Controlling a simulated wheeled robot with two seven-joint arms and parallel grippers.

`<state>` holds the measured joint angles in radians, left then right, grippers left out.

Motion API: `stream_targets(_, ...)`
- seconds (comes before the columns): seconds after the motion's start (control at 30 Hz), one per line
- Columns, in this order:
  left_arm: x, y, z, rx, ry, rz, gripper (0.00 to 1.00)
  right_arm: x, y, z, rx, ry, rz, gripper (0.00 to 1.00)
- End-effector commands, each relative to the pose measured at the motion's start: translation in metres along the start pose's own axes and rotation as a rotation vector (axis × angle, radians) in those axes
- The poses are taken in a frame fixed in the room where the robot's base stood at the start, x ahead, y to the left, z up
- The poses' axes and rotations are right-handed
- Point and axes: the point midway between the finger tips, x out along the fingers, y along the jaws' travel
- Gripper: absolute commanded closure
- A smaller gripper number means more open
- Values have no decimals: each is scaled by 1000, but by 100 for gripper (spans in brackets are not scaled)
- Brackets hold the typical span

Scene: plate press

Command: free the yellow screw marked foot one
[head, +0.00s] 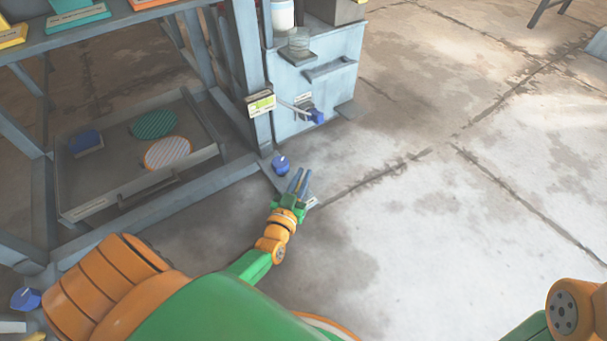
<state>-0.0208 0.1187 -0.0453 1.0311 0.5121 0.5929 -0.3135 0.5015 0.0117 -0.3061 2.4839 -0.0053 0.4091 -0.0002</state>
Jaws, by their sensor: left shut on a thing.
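My left gripper (300,178) reaches down to the floor plate at the foot (268,172) of the grey frame's near post. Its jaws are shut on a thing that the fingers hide. A blue knob (281,165) stands on the foot just beyond and left of the fingertips. A small pale label (311,203) lies beside the gripper, too small to read. No yellow screw shows clearly at this foot. A yellow piece (38,337) is cut off at the bottom left edge, near another blue knob (25,299). My right gripper is out of view.
A grey cabinet (320,88) with a blue-tipped lever (316,116) stands behind the post. The concrete floor (440,230) to the right is clear.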

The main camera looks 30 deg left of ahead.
Motion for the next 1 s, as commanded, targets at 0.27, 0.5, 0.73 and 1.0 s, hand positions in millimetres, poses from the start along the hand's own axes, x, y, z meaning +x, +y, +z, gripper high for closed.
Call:
stream_targets(0.27,0,-1,0,0,0,-36,100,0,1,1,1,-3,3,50)
stream_targets(0.5,0,-1,0,0,0,-37,100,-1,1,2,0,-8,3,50)
stream_targets(0.73,0,-1,0,0,1,-36,56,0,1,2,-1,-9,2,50)
stream_targets(1.0,0,-1,0,0,1,-36,56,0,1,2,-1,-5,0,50)
